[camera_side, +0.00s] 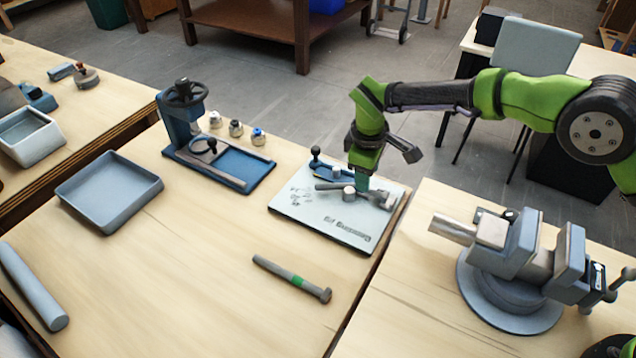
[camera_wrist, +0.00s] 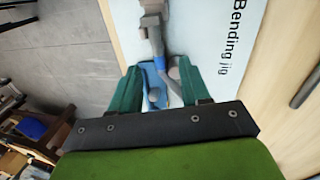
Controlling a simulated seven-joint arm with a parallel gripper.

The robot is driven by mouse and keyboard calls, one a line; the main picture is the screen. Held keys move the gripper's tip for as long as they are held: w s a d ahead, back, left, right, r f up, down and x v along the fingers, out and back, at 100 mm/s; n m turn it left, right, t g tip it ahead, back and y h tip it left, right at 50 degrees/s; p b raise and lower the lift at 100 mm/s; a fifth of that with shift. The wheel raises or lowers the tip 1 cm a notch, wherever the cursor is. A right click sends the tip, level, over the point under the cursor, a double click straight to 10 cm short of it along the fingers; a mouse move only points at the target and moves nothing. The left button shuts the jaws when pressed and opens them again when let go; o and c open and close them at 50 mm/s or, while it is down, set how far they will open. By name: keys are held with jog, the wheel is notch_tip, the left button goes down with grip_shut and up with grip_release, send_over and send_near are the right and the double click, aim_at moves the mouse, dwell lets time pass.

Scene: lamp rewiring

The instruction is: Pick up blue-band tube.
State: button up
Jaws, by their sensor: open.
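The blue-band tube (camera_wrist: 155,40) is grey with a blue band and lies on the white board labelled "Bending jig" (camera_wrist: 215,40). In the side view the tube (camera_side: 327,187) lies across the board (camera_side: 345,228), its middle partly hidden by my gripper and a short grey post. My gripper (camera_side: 362,183) is low over the tube, pointing down. In the wrist view my gripper's (camera_wrist: 158,72) two green fingers are apart, with the tube and its blue band between them. I cannot tell whether the fingers touch the tube.
A green-band tube (camera_side: 292,279) lies on the open table in front of the board. A blue press (camera_side: 215,150) stands left, near an empty grey tray (camera_side: 110,218). A vise (camera_side: 515,265) stands right.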

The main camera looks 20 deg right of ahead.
jog(key=shift+w+d+f, duration=0.15)
jog(key=shift+f, duration=0.75)
jog(key=shift+w+d+f, duration=0.15)
jog(key=shift+d+f, duration=0.05)
jog(key=shift+f, duration=0.65)
jog(key=shift+w+d+f, duration=0.15)
jog(key=shift+f, duration=0.75)
grip_shut()
